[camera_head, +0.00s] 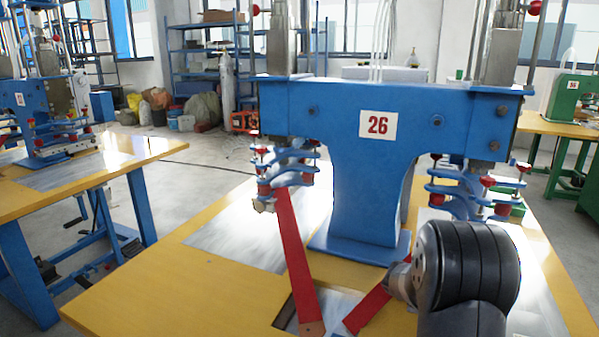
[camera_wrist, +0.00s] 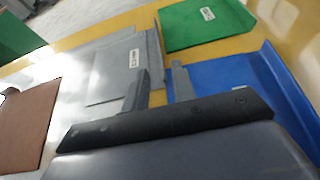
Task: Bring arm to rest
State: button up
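My arm (camera_head: 460,265) shows at the lower right of the head view as a black rounded joint in front of the blue machine numbered 26 (camera_head: 345,110). My gripper is not clearly seen in that view. In the wrist view my gripper (camera_wrist: 161,70) has its two grey fingers apart, with a gap and nothing between them. It is above a yellow table top (camera_wrist: 120,22) with flat pieces on it.
The wrist view shows a green piece (camera_wrist: 190,30) with a label, grey sheets (camera_wrist: 107,62), a blue piece (camera_wrist: 222,78) and a brown piece (camera_wrist: 28,115). In the head view, red bars (camera_head: 296,265) slant below the machine. Another yellow table (camera_head: 100,165) stands left, with bare floor between.

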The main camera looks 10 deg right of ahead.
jog(key=x, duration=0.4)
jog(key=shift+s+d+f+b, duration=0.15)
jog(key=shift+d+b, duration=0.05)
jog(key=shift+b, duration=0.1)
jog(key=shift+f, duration=0.4)
jog(key=shift+r, duration=0.35)
